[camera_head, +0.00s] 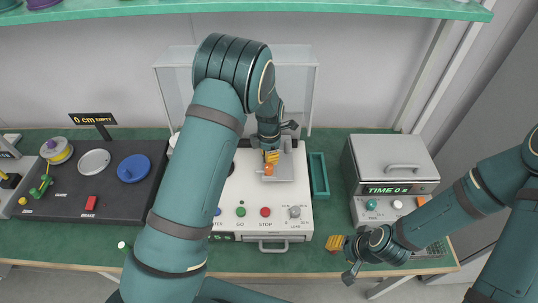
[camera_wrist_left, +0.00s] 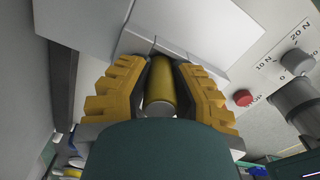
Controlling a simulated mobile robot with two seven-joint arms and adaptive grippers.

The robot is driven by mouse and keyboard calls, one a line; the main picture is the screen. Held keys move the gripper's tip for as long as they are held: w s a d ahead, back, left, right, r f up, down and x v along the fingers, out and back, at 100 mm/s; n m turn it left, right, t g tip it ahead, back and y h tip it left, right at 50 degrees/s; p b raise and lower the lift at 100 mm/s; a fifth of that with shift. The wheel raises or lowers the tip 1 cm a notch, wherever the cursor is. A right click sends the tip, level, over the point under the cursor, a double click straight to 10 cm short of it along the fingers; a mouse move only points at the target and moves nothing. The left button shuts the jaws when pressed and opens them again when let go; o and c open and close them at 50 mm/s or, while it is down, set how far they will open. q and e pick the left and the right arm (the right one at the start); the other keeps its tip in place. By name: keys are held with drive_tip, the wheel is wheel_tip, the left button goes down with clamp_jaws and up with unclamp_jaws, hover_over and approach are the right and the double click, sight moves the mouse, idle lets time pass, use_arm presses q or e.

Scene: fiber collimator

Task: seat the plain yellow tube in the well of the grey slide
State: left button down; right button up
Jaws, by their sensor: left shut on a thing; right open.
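My left gripper (camera_head: 270,163) is over the white machine, with its yellow ridged fingers low at the grey slide (camera_head: 287,170). In the left wrist view the gripper (camera_wrist_left: 158,88) is shut on the plain yellow tube (camera_wrist_left: 160,82), which lies lengthwise between the two fingers with its pale round end toward the camera. The tube's far end is close to a grey block with a notch; whether it sits in the well cannot be told. In the head view the fingers mostly hide the tube. My right gripper (camera_head: 340,250) is open and empty near the table's front edge.
The white machine (camera_head: 240,225) has buttons, a force knob (camera_head: 295,212) and a front handle. A green tray (camera_head: 318,175) stands to its right, then a grey timer box (camera_head: 392,170). A dark panel (camera_head: 105,190) with discs is at left. A clear hood stands behind.

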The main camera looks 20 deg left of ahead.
use_arm(q)
drive_tip(key=shift+s+f, duration=0.35)
drive_tip(key=shift+f, duration=0.2)
idle(0.6)
drive_tip(key=c, duration=1)
unclamp_jaws()
drive_tip(key=shift+o, duration=0.7)
drive_tip(key=shift+w+f, duration=0.1)
drive_tip(key=shift+o, duration=0.6)
drive_tip(key=shift+d, duration=0.1)
drive_tip(key=shift+w+d+r+p, duration=0.15)
drive_tip(key=shift+r+p, duration=0.2)
drive_tip(key=shift+r, duration=0.25)
drive_tip(key=shift+w+a+r+p, duration=0.1)
drive_tip(key=shift+r+p, duration=0.25)
drive_tip(key=shift+r, duration=0.25)
drive_tip(key=o, duration=0.3)
drive_tip(key=shift+s+r+p, duration=0.25)
drive_tip(key=shift+r+p, duration=0.35)
drive_tip(key=shift+r, duration=0.5)
drive_tip(key=shift+w+r+p, duration=0.25)
drive_tip(key=shift+r+p, duration=0.3)
drive_tip(key=shift+r, duration=1.45)
